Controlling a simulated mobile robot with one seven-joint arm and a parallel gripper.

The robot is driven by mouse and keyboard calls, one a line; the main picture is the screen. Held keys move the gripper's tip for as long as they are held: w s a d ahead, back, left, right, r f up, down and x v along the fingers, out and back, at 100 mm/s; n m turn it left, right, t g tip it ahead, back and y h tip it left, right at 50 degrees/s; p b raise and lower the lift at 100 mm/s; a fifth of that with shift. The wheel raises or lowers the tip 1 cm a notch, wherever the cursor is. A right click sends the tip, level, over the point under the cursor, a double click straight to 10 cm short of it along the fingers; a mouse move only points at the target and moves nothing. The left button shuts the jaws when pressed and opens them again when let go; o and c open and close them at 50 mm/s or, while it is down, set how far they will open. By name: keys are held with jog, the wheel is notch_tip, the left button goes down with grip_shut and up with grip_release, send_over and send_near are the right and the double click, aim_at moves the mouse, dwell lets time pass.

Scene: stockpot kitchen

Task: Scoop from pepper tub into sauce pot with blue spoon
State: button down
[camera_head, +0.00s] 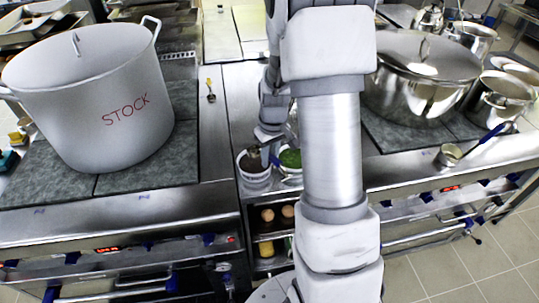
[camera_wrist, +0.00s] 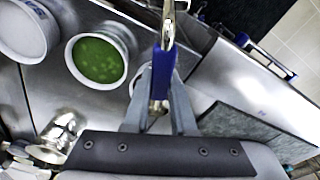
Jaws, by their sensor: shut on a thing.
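My gripper (camera_wrist: 160,120) is shut on the blue spoon (camera_wrist: 162,72), whose metal end points up in the wrist view. In the head view my gripper (camera_head: 268,132) is low over the counter, above a white tub with dark contents (camera_head: 255,184), likely the pepper tub. Part of a pale rim shows behind my fingers in the wrist view. Whether the spoon touches the contents is hidden. Several metal pots stand at the right; I cannot tell which is the sauce pot, but a smaller open one (camera_head: 500,100) is at the far right.
A tub of green bits (camera_wrist: 98,58) and a tub of white contents (camera_wrist: 25,30) stand beside my gripper. A large STOCK pot (camera_head: 90,95) is at left, a big lidded pot (camera_head: 405,95) at right. A blue-handled ladle (camera_head: 470,145) lies on the right counter.

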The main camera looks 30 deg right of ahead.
jog(key=shift+f+b, duration=2.6)
jog(key=shift+f, duration=0.95)
jog(key=shift+w, duration=0.35)
jog(key=shift+w, duration=0.25)
jog(key=shift+r, duration=0.1)
jog(key=shift+s+r, duration=0.2)
jog(key=shift+r, duration=0.6)
jog(key=shift+s+r, duration=0.25)
jog(key=shift+r, duration=0.6)
jog(key=shift+s+r, duration=0.2)
jog(key=shift+r, duration=0.6)
jog(key=t, duration=0.1)
jog(key=s+t, duration=0.1)
jog(key=t, duration=0.1)
jog(key=shift+d+r, duration=0.1)
